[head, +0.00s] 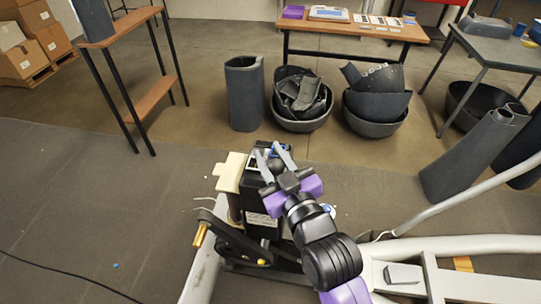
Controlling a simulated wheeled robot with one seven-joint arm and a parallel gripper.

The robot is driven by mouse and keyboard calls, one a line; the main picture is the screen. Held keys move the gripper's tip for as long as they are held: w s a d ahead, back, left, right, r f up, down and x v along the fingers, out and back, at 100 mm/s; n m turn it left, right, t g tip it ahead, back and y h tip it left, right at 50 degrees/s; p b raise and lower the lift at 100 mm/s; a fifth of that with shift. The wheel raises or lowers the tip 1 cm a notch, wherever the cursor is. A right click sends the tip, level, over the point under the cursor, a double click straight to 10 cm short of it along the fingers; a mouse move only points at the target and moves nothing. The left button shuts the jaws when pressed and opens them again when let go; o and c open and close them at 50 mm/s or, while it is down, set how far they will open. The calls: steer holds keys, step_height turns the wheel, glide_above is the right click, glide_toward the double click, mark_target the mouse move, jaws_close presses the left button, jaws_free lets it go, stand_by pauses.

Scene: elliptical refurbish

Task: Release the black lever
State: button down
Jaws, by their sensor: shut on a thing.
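My gripper (269,152), with grey fingers and a purple and black body, is at the upper end of the elliptical's black upright housing (256,198). Its two fingers stand a little apart, shut on a small dark part between them, which I take to be the black lever (272,163). The fingers and gripper body hide most of the lever, so its full shape and angle cannot be told. A small blue part (273,149) shows by the fingertips.
A cream block (230,172) is left of the housing, with a black crank arm (228,234) below. A pale frame tube (470,190) rises at right. Grey bins (376,112) and a wooden table (358,31) stand behind. The floor at left is mostly clear.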

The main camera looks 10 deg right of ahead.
mark_target(280, 172)
steer(key=shift+r, duration=0.35)
steer(key=c, duration=1)
jaws_free()
steer(key=shift+c, duration=0.2)
steer(key=shift+s+f, duration=0.1)
steer(key=shift+f, duration=0.05)
steer(key=shift+s+d, duration=0.1)
steer(key=shift+s, duration=0.2)
steer(key=b+v, duration=0.1)
steer(key=v, duration=0.5)
steer(key=shift+s, duration=0.3)
steer(key=shift+s+d, duration=0.1)
steer(key=shift+s, duration=0.05)
